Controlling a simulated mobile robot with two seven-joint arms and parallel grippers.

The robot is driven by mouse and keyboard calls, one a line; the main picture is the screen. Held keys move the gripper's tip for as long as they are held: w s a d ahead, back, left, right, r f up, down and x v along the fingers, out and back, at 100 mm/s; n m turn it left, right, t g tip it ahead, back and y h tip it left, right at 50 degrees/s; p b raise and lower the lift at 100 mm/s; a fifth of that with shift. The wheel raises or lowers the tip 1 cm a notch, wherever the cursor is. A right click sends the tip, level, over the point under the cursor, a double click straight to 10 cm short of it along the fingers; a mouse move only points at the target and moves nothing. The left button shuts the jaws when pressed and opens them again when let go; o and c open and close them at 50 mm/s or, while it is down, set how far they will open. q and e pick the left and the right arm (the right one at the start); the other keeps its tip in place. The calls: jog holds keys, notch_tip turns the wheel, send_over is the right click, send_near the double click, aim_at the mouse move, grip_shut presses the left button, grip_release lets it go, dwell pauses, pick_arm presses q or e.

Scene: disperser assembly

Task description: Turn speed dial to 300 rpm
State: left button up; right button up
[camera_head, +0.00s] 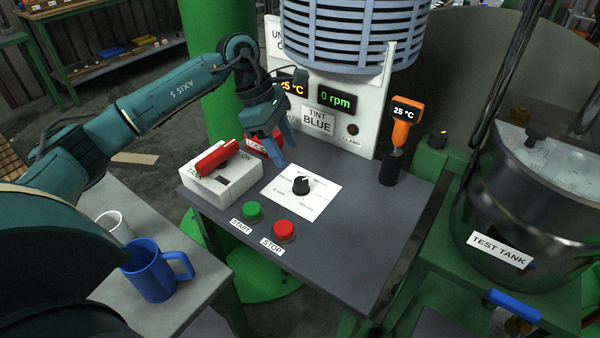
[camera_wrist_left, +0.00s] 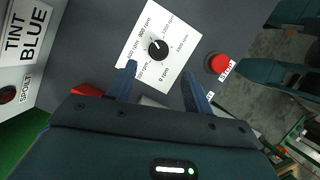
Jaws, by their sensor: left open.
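The black round speed dial (camera_head: 301,185) sits on a white scale card (camera_head: 318,198) on the grey panel. It also shows in the left wrist view (camera_wrist_left: 158,47), with rpm marks around it; its exact pointer setting is too small to read surely. The speed display (camera_head: 337,99) reads 0 rpm. My left gripper (camera_head: 282,148) is open and empty, above and behind the dial in the head view. In the left wrist view its fingers (camera_wrist_left: 159,72) stand apart, with the dial just beyond the gap between the tips. My right gripper is not in view.
A green START button (camera_head: 252,211) and red STOP button (camera_head: 284,230) are in front of the card. A red-handled tank switch (camera_head: 217,158) stands close left of it. An orange thermometer (camera_head: 404,122) stands at right. A blue mug (camera_head: 150,272) is on the left table.

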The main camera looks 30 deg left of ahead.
aim_at(301, 180)
pick_arm(q)
jog(key=x, duration=0.8)
jog(key=shift+w+d+p, duration=0.1)
jog(key=shift+d+p, duration=0.05)
jog(key=shift+p, duration=0.15)
jog(key=c, duration=1)
jog(key=shift+o, duration=0.2)
